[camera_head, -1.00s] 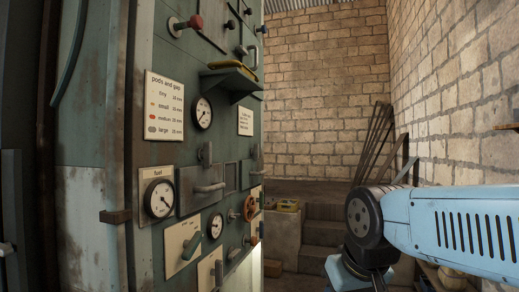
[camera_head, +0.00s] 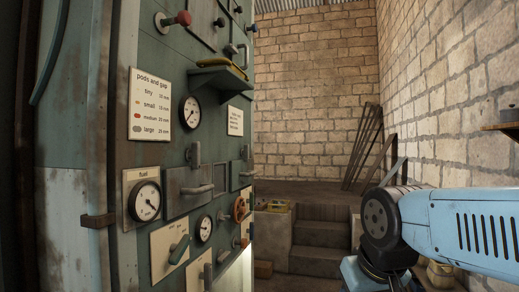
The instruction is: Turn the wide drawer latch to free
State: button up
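The dark grey wide drawer (camera_head: 178,204) is set in the green panel at left, with a bar handle (camera_head: 197,190) across its front. An upright grey latch (camera_head: 195,154) stands just above it; I take it as the wide drawer latch. It looks vertical, and its exact angle is hard to tell at this slant. A narrower drawer (camera_head: 236,176) with its own upright latch (camera_head: 245,153) lies further along the panel. My blue arm shows at right, well apart from the panel. My gripper's fingers are out of view.
The panel carries a fuel gauge (camera_head: 145,201), a red knob (camera_head: 183,18), a protruding shelf (camera_head: 217,78), an orange handwheel (camera_head: 240,209) and lower levers (camera_head: 179,249). Stone steps (camera_head: 321,234) and leaning bars (camera_head: 363,148) stand at the back. Open space lies between panel and arm.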

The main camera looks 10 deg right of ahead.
aim_at(245, 152)
jog(key=z, duration=0.25)
jog(key=i, duration=1.15)
jog(key=u, duration=0.1)
